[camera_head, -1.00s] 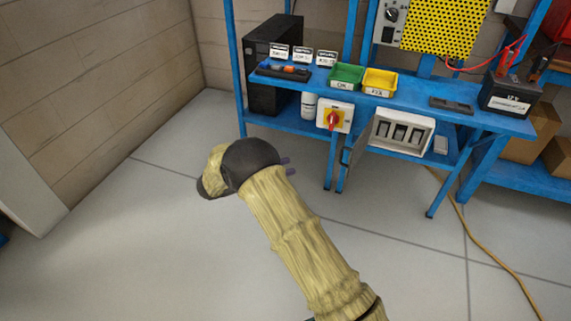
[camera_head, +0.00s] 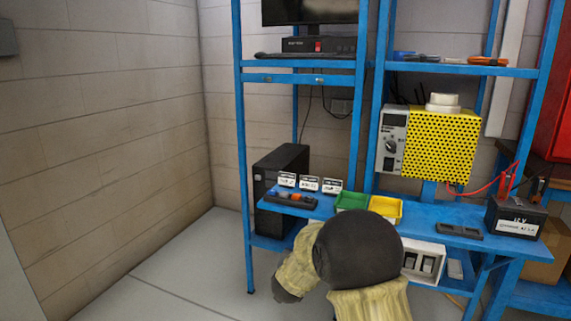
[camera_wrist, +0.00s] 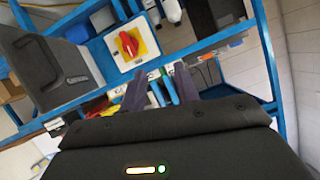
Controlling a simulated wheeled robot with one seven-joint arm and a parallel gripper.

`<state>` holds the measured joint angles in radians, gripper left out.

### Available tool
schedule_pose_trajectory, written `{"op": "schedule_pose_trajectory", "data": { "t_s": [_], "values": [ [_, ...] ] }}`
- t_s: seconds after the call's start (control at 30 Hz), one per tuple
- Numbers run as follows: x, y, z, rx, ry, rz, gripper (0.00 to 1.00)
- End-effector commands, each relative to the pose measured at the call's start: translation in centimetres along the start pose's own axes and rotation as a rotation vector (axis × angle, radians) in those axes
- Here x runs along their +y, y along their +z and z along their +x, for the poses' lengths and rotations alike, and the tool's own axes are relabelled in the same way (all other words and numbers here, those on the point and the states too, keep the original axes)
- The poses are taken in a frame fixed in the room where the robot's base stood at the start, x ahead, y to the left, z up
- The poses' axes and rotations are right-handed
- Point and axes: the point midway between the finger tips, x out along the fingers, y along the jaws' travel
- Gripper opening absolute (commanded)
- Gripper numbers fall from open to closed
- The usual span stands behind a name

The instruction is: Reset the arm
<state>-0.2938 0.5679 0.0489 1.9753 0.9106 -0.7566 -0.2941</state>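My arm, in a pale yellow sleeve with a dark grey joint, shows at the lower middle of the head view, in front of the blue workbench (camera_head: 330,212). My gripper is hidden there. In the wrist view, my gripper (camera_wrist: 160,86) has two dark purple fingers with a clear gap between them. I see nothing held in it. Beyond the fingers are bench parts and a red rotary switch (camera_wrist: 128,44) on a yellow and white plate.
The bench holds a green bin (camera_head: 351,200), a yellow bin (camera_head: 385,208) and a black 12 V battery (camera_head: 515,219). A yellow perforated panel (camera_head: 445,145) stands behind. A black computer tower (camera_head: 281,175) is at left. The floor at lower left (camera_head: 180,275) is clear.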

Motion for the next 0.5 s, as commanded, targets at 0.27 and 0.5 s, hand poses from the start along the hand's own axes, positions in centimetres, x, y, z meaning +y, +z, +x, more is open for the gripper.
{"op": "schedule_pose_trajectory", "data": {
  "t_s": [0.27, 0.5],
  "values": [
    [5.4, 2.6, -7.2, -0.362, -0.161, -0.148, 0.32],
    [12.6, 6.9, -15.7, -0.683, -0.165, -0.294, 0.32]
  ]
}}
